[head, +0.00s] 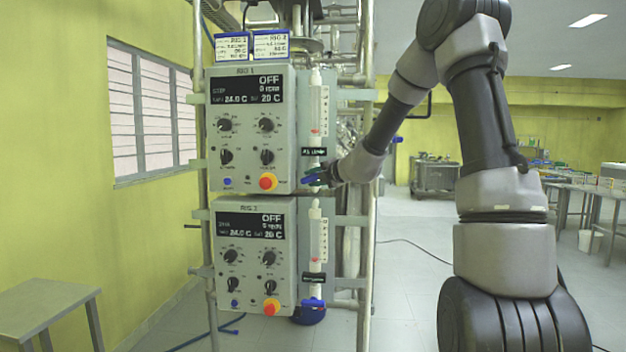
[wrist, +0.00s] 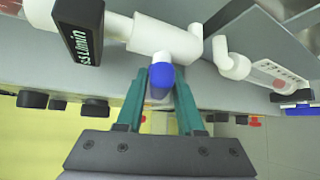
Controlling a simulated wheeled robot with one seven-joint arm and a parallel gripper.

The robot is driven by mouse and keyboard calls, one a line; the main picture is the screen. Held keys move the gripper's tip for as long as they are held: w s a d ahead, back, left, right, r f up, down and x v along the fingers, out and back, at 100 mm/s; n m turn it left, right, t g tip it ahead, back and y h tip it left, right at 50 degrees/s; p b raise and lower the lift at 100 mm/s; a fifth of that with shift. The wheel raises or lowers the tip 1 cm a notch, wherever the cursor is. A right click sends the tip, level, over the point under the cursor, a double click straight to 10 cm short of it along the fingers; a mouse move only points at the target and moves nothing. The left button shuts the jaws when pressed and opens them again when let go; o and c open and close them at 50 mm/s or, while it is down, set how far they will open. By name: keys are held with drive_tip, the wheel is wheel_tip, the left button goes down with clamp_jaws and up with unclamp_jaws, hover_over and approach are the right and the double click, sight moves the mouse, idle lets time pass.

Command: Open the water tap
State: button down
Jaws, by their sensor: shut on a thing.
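The water tap is a white valve body with a blue handle (wrist: 160,82) below a flow tube in the wrist view. The two green fingers of my gripper (wrist: 161,92) stand on either side of the blue handle and are shut on it. In the head view my gripper (head: 316,177) is at the foot of the upper flow tube (head: 315,115), beside the upper control box. The handle is mostly hidden by the fingers there. A black flow label (wrist: 82,30) reading in L/min sits on the tube.
The upper control box (head: 286,90) and lower control box (head: 286,215) hang on a metal frame, with knobs and red-yellow stop buttons. A second flow tube (head: 315,240) with a blue tap (head: 311,313) is below. A grey table (head: 45,300) stands at left.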

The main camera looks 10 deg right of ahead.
drive_tip(key=n+g+h, duration=0.2)
drive_tip(key=n+h, duration=0.1)
drive_tip(key=h, duration=0.1)
drive_tip(key=shift+g, duration=0.4)
drive_tip(key=n+g+h, duration=0.1)
drive_tip(key=n+h, duration=0.1)
drive_tip(key=shift+a+h, duration=0.1)
drive_tip(key=shift+h, duration=0.3)
drive_tip(key=shift+n+g+h, duration=0.5)
drive_tip(key=shift+h, duration=0.3)
drive_tip(key=shift+f, duration=0.1)
drive_tip(key=c, duration=0.7)
unclamp_jaws()
drive_tip(key=v, duration=1.1)
